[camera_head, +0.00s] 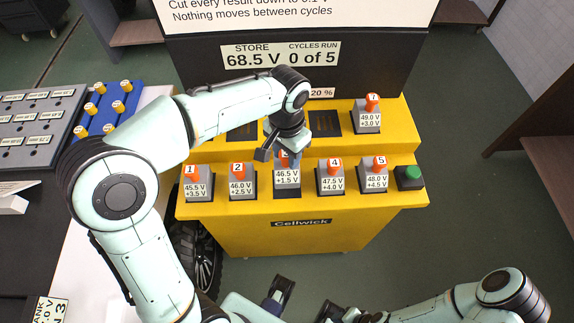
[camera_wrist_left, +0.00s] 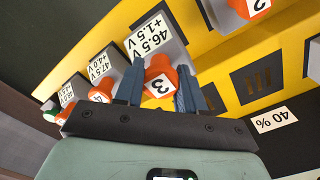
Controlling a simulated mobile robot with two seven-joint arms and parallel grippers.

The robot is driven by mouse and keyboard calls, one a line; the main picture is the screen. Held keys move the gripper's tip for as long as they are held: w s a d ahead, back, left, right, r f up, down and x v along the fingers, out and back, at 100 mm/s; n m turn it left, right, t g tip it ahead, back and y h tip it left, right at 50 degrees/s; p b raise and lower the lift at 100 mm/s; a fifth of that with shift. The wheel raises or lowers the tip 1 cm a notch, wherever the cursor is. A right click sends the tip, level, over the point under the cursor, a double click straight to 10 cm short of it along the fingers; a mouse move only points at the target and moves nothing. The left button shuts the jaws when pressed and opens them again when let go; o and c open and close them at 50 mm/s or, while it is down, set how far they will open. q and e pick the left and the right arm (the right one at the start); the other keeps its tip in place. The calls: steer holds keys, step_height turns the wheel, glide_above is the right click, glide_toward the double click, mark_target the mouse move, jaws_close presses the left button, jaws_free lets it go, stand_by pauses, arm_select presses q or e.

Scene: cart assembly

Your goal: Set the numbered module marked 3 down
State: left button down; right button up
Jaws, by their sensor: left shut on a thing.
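The module marked 3 (camera_head: 287,175) is a grey block with an orange knob and a label reading 46.5 V, +1.5 V. It is over the front row of the yellow cart, between modules 2 and 4. A dark patch shows below its front edge, so it appears slightly raised; its underside is hidden. My left gripper (camera_head: 284,157) is shut on its orange knob. The left wrist view shows the knob marked 3 (camera_wrist_left: 160,78) between the two fingers. My right arm (camera_head: 490,295) is low at the bottom right; its fingers are not clear.
Modules 1 (camera_head: 198,185), 2 (camera_head: 242,184), 4 (camera_head: 330,181) and 5 (camera_head: 373,179) stand close along the front row. Module 7 (camera_head: 367,118) stands in the back row beside an empty dark slot (camera_head: 324,123). A green button (camera_head: 410,174) is at the right end.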

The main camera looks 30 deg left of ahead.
mark_target(287, 164)
arm_select(q)
steer(key=shift+f+b, duration=0.35)
steer(key=shift+f, duration=2.05)
steer(key=shift+f, duration=0.15)
steer(key=c, duration=0.7)
jaws_free()
steer(key=shift+f, duration=0.1)
steer(key=shift+r, duration=0.3)
step_height(287, 164, up, 12)
steer(key=shift+f+p, duration=0.1)
steer(key=shift+p, duration=1)
